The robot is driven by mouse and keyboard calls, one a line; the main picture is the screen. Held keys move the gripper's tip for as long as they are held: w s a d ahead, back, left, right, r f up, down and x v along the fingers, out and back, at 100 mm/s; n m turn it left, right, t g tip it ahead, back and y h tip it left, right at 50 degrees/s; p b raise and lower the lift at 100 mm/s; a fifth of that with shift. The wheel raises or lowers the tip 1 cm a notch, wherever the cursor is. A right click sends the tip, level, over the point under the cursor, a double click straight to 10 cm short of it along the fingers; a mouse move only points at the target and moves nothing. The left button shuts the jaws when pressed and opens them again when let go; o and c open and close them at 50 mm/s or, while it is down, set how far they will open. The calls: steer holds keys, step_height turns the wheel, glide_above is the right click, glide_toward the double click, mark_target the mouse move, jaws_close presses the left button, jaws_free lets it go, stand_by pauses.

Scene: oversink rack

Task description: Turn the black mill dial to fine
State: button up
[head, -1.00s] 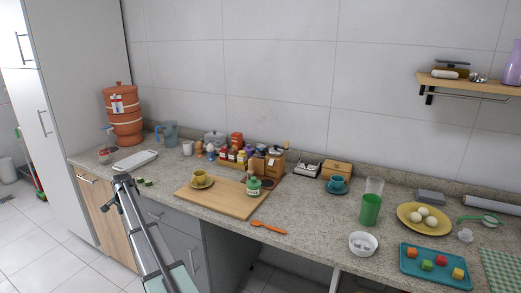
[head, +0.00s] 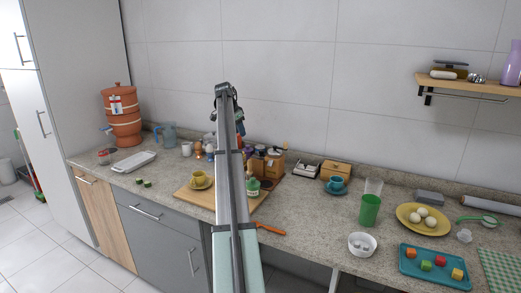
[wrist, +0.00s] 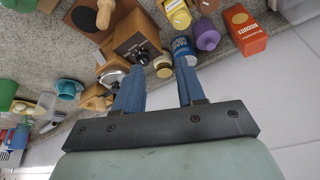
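The mill, a brown wooden box (wrist: 135,37) with a dark face, shows in the wrist view just beyond my fingertips; in the head view the brown box (head: 274,166) stands at the back of the counter, right of my arm. A small round knob (wrist: 143,57) sits on its dark face, perhaps the dial; its setting cannot be read. My gripper (wrist: 160,88) is open, its two blue fingers apart with nothing held between them. In the head view my gripper (head: 240,127) hangs over the row of jars, partly hidden by my arm.
A blue cocoa tin (wrist: 185,52), a purple-lidded jar (wrist: 206,37) and a red biscuit box (wrist: 244,28) crowd the right finger's side.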

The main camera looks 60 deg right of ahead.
glide_toward(261, 152)
steer(key=shift+m+g, duration=0.4)
steer(key=x, duration=0.3)
steer(key=d+x, duration=0.1)
steer(key=x, duration=0.1)
steer(key=w+x, duration=0.1)
steer(key=x, duration=0.2)
steer(key=shift+d+f, duration=0.15)
steer(key=shift+d, duration=0.15)
steer(key=shift+c, duration=0.3)
jaws_close()
